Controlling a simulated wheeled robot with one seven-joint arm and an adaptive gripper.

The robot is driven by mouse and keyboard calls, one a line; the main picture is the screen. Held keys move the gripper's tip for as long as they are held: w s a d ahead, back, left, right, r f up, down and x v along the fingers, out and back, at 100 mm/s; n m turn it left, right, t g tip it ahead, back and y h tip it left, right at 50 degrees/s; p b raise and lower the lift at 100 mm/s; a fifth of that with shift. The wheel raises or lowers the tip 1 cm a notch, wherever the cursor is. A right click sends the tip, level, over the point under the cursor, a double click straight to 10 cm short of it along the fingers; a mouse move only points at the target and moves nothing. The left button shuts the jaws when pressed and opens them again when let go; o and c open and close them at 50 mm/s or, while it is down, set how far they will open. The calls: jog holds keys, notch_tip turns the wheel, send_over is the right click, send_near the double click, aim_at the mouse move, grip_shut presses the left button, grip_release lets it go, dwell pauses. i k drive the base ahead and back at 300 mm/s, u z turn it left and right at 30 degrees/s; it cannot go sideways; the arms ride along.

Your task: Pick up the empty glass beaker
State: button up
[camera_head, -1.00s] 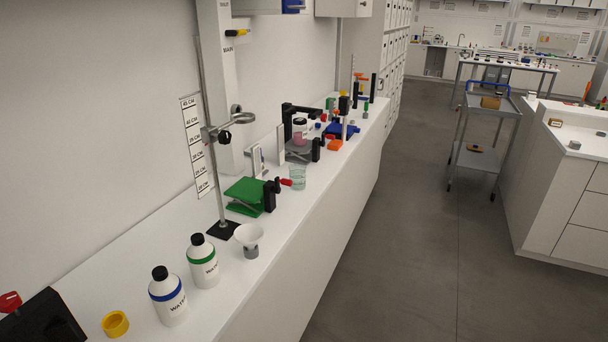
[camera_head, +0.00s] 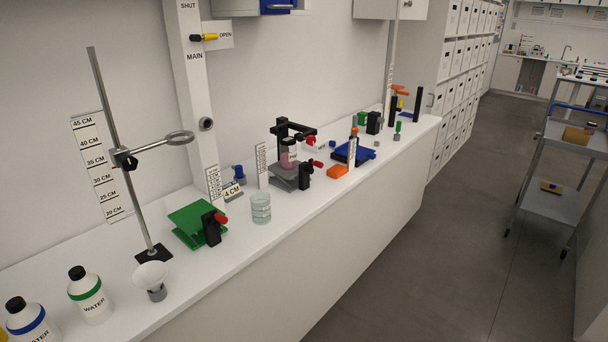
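The empty glass beaker (camera_head: 261,208) stands upright on the white bench (camera_head: 232,240), near its front edge. It is clear and faintly greenish, and looks empty. It stands just right of the green lab jack (camera_head: 194,222) with its black block and red knob, apart from it. My gripper is not in view.
A ring stand (camera_head: 121,165) and a white funnel (camera_head: 151,277) stand left of the jack. Two water bottles (camera_head: 91,297) are further left. The floor (camera_head: 420,220) is open.

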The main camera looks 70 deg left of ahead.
aim_at(261, 209)
jog(key=z, duration=0.05)
jog(key=i, duration=0.7)
jog(key=u, duration=3.8)
